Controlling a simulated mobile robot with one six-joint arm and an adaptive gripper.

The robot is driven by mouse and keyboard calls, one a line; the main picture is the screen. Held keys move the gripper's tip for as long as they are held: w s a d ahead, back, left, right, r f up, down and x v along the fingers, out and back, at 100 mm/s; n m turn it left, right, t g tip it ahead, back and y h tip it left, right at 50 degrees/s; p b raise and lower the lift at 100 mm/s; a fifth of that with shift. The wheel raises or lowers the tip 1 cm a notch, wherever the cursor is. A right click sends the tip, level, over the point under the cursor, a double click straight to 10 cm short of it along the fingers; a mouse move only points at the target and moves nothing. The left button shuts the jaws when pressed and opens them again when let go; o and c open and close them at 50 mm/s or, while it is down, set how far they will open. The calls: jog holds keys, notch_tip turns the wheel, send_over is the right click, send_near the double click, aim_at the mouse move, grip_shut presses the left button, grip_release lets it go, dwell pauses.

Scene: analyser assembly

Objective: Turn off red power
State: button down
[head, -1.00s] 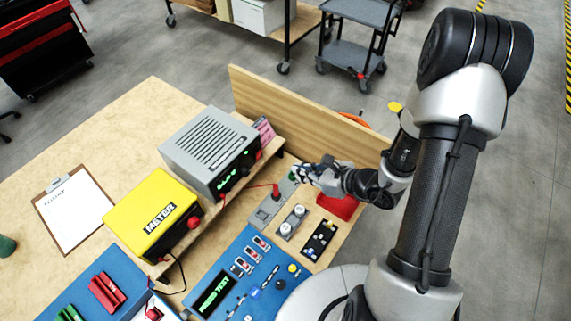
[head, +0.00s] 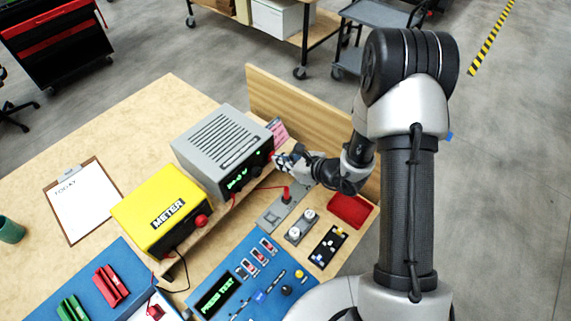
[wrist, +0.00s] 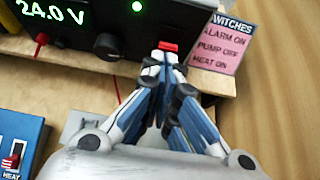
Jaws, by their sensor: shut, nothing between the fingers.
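The grey power supply (head: 215,143) stands on the wooden shelf in the head view, its dark front panel (wrist: 85,20) facing my arm. In the wrist view its display (wrist: 50,12) reads 24.0 V in lit digits, and a small green light (wrist: 137,6) glows. A red switch (wrist: 168,46) shows low on the panel, right of a black knob (wrist: 108,46). My gripper (wrist: 166,62) is shut and empty, its tips at or just in front of the red switch. I cannot tell whether they touch. In the head view my gripper (head: 279,160) is at the panel's right end.
A pink switches note (wrist: 220,45) stands right of the supply, before a wooden back board (head: 310,115). The yellow meter (head: 160,210) is to the left. Below are a red cable plug (head: 287,195), two white knobs (head: 300,225), a red pad (head: 349,210) and a blue panel (head: 245,280).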

jog(key=shift+w+a+r+g+h+p, duration=0.35)
jog(key=shift+g+h+p, duration=0.15)
jog(key=shift+p, duration=0.4)
jog(key=shift+r+p, duration=0.4)
jog(key=shift+r, duration=0.4)
